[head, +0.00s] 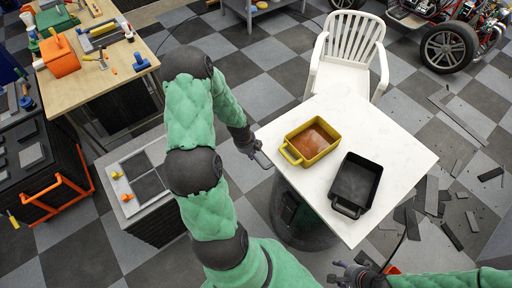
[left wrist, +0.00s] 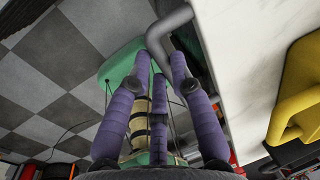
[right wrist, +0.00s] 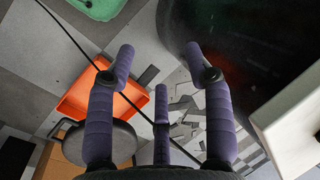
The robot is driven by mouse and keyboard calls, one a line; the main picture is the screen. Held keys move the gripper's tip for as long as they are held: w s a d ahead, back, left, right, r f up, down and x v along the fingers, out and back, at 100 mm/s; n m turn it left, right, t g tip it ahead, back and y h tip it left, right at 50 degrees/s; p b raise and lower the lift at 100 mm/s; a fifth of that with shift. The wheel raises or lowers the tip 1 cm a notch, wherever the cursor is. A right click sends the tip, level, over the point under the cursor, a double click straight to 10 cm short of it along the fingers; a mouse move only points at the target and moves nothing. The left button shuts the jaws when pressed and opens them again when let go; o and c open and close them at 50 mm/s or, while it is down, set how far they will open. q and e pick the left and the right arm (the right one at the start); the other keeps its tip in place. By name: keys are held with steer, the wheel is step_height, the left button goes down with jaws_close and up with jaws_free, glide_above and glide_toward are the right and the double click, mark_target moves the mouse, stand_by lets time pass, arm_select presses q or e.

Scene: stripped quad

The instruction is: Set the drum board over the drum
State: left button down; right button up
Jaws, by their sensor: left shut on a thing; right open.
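The drum board (head: 375,120) is a white square slab lying over the dark drum (head: 300,222). The drum shows below its left and near edges, and the board reaches well past it to the right. My left gripper (head: 254,152) is shut on a grey bent handle (left wrist: 172,28) at the board's left edge. My right gripper (head: 352,270) is open and empty, in front of the near edge. The right wrist view shows the drum's dark side (right wrist: 225,50) and a board corner (right wrist: 295,125) apart from the fingers.
A yellow pan (head: 330,150) with brown contents and a black pan (head: 355,182) stand on the board. A white chair (head: 347,50) is close behind it. Dark scraps (head: 432,195) litter the floor at right. An orange tray (right wrist: 98,100) lies below my right gripper.

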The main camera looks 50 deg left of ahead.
arm_select(q)
steer(key=shift+s, duration=0.25)
steer(key=c, duration=1.2)
jaws_free()
steer(key=shift+c, duration=0.2)
steer(key=shift+o, duration=0.7)
steer(key=shift+s, duration=0.15)
steer(key=shift+r, duration=0.1)
step_height(320, 180, up, 12)
steer(key=s, duration=0.2)
steer(key=shift+a+f, duration=0.15)
steer(key=shift+f, duration=0.05)
steer(key=shift+s, duration=0.1)
